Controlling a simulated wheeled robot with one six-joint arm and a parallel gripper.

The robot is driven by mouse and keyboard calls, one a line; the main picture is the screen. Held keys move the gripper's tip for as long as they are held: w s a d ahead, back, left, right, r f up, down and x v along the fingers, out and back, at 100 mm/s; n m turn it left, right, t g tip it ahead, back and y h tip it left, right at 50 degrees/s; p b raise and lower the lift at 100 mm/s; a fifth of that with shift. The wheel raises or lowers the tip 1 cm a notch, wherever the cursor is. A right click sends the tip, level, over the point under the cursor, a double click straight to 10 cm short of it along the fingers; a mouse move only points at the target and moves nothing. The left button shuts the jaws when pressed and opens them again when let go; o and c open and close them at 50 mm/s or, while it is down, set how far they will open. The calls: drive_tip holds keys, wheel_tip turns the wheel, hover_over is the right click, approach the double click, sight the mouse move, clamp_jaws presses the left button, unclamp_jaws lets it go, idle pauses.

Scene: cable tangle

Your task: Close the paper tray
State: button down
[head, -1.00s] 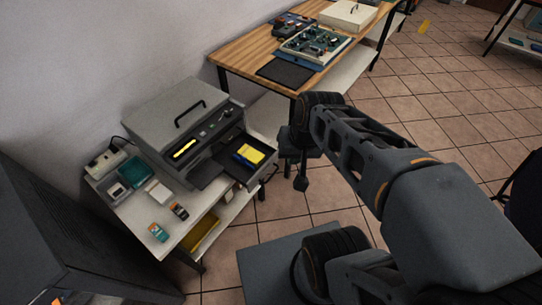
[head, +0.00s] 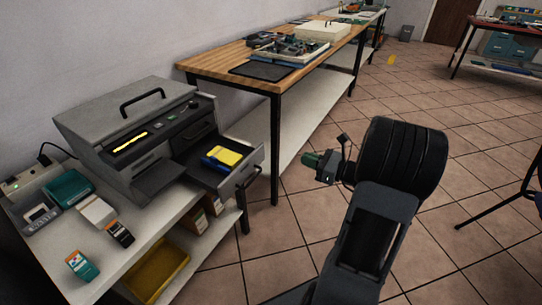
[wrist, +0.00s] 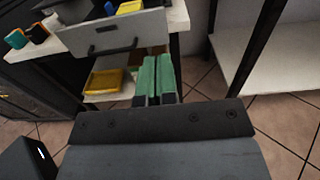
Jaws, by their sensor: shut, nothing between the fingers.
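The paper tray (head: 236,176) is a dark drawer pulled out of the right side of the grey printer (head: 125,120). A yellow pad (head: 224,156) and a blue item lie inside it. The tray's grey front (wrist: 82,40) with its bar handle shows at the top of the wrist view, ahead and left of my fingers. My gripper (head: 311,160) has green fingertips and is in the air right of the tray, apart from it. In the wrist view my gripper (wrist: 157,75) has its fingers close together, with nothing seen between them.
The printer stands on a white table (head: 60,240) with small boxes and devices; a yellow bin (head: 157,270) sits on the shelf below. A wooden-topped bench (head: 220,68) with electronics stands behind. The tiled floor at right is mostly clear.

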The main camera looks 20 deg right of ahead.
drive_tip(key=b+x, duration=0.4)
drive_tip(key=x, duration=0.9)
drive_tip(key=shift+w, duration=0.45)
drive_tip(key=shift+d, duration=0.15)
